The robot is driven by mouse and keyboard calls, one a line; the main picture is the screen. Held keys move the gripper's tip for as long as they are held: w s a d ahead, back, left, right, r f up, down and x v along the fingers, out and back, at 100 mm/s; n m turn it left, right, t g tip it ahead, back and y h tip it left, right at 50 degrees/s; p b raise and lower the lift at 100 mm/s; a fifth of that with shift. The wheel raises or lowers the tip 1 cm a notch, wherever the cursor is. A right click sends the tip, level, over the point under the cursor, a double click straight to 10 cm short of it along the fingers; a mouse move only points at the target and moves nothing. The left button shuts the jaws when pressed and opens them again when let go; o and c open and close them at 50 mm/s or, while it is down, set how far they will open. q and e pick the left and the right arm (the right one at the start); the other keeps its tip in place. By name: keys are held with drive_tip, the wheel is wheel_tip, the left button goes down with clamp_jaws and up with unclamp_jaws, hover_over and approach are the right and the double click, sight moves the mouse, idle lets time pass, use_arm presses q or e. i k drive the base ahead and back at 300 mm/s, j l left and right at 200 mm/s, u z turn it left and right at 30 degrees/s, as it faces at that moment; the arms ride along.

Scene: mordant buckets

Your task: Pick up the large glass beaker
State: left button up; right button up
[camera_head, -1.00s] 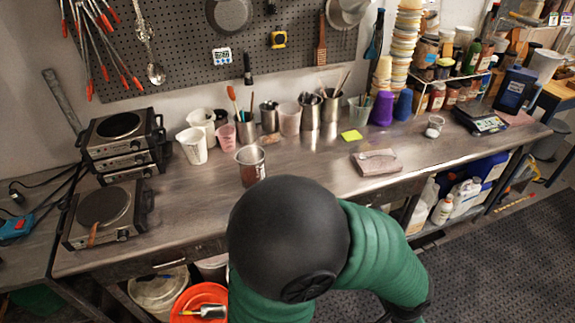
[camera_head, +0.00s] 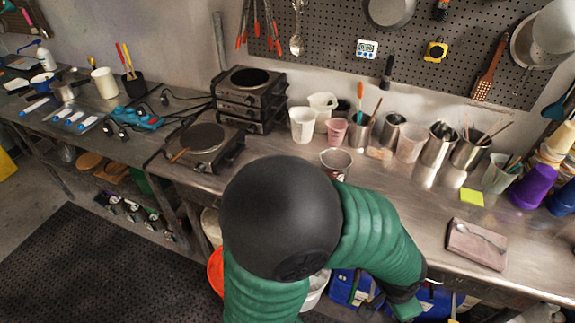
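A see-through cup-shaped vessel (camera_head: 336,163) with a pale rim and reddish-brown lower part stands near the bench front, just behind my arm. It looks like a glass beaker, but I cannot be sure. My arm hides part of its base. A clear, wide vessel (camera_head: 410,143) stands further back among metal beakers. One of my green-sleeved arms, with a large black joint, fills the bottom centre. It bends down to the right and ends in dark parts near the bench front. No gripper fingers can be made out, and no second arm shows.
Stacked hot plates (camera_head: 250,97) and a single hot plate (camera_head: 205,143) stand left of the vessel. White and pink cups (camera_head: 302,125) and steel beakers (camera_head: 440,145) line the back. Bare steel bench (camera_head: 395,190) lies between.

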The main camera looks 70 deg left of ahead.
sight(336, 163)
drive_tip(key=i+j+u, duration=0.15)
drive_tip(key=u, duration=0.3)
drive_tip(key=i+u, duration=0.45)
drive_tip(key=i+j+u, duration=0.1)
drive_tip(key=u, duration=0.35)
drive_tip(key=i+l+u, duration=0.15)
drive_tip(key=i+u, duration=0.15)
drive_tip(key=u, duration=1.6)
